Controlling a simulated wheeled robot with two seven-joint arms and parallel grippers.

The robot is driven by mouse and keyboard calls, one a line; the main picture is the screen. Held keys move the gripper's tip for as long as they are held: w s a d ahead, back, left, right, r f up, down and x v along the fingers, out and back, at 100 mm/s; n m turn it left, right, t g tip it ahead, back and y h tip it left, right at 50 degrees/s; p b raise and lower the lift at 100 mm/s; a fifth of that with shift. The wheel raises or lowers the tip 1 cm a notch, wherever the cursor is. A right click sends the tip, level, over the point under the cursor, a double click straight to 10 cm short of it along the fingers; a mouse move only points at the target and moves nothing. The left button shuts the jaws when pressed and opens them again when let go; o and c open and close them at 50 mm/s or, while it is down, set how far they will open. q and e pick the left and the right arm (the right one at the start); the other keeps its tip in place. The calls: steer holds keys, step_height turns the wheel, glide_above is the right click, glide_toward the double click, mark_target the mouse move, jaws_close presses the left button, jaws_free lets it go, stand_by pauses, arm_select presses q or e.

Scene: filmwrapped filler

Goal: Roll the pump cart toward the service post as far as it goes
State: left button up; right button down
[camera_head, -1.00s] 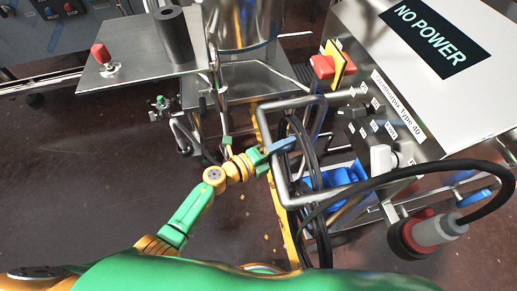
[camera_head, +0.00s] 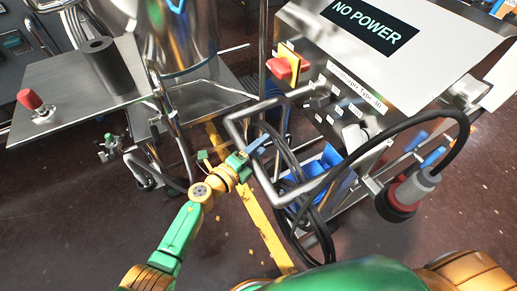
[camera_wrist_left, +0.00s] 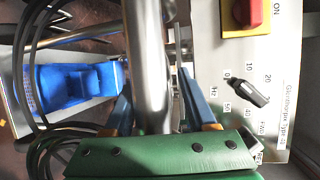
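The pump cart (camera_head: 395,75) stands at the right of the head view, with a steel control panel, a red-and-yellow switch (camera_head: 284,66) and a "NO POWER" display. Its bent tube handle (camera_head: 262,180) sticks out toward the left. My left gripper (camera_head: 255,148) is at the handle's left side. In the left wrist view its blue fingers (camera_wrist_left: 160,105) lie on both sides of the handle tube (camera_wrist_left: 148,65), seemingly closed on it. My right gripper is out of view. I cannot tell which thing is the service post.
Black cables (camera_head: 300,215) hang in loops by the handle, and a grey-red plug (camera_head: 408,195) juts out at the right. A steel table (camera_head: 75,85) with a black cylinder (camera_head: 101,66) and a steel vessel (camera_head: 180,35) stand at left. A yellow strip (camera_head: 255,220) runs beneath. Open floor shows lower left.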

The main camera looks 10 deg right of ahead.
arm_select(q)
steer(key=shift+o, duration=0.3)
steer(key=shift+f, duration=0.15)
steer(key=p+v, duration=0.3)
steer(key=v, duration=0.4)
steer(key=shift+s, duration=0.1)
steer(key=shift+a, duration=0.1)
